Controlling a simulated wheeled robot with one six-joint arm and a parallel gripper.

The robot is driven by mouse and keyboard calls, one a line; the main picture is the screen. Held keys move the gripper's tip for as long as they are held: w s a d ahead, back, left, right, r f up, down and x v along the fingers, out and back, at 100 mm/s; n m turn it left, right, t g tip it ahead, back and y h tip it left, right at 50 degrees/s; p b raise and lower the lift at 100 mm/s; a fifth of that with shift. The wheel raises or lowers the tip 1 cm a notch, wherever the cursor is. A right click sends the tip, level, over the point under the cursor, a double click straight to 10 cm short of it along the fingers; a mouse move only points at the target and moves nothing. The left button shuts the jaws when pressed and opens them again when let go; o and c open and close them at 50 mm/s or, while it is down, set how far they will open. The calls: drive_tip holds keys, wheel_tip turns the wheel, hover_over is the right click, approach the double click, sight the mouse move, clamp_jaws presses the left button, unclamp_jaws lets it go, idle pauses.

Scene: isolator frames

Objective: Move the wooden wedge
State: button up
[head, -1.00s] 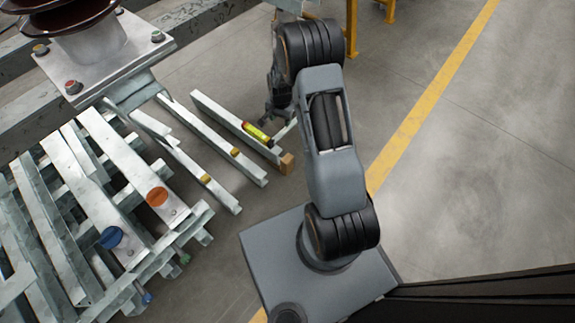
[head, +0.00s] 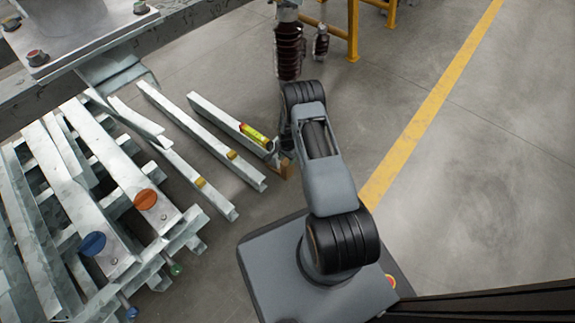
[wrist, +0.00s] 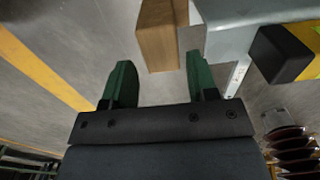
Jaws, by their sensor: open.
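The wooden wedge (head: 286,169) is a small brown block at the near end of a grey steel beam (head: 222,122), partly hidden by my arm. In the wrist view the wedge (wrist: 157,38) appears beside the beam end, lined up with the gap between the fingers. My gripper (wrist: 159,66) has its green fingers apart with nothing gripped. The wedge's lower end shows between the fingertips in the picture; I cannot tell how far it is in depth. In the head view my gripper is hidden behind my arm.
A yellow spirit level (head: 256,136) lies on the beam close to the wedge and shows in the wrist view (wrist: 305,47). More steel beams (head: 185,125) and a stacked steel frame lie to the left. A brown insulator (head: 289,50) stands behind. Floor to the right is clear.

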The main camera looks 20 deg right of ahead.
sight(287, 161)
drive_tip(key=shift+f+b, duration=0.8)
drive_tip(key=shift+f, duration=1.5)
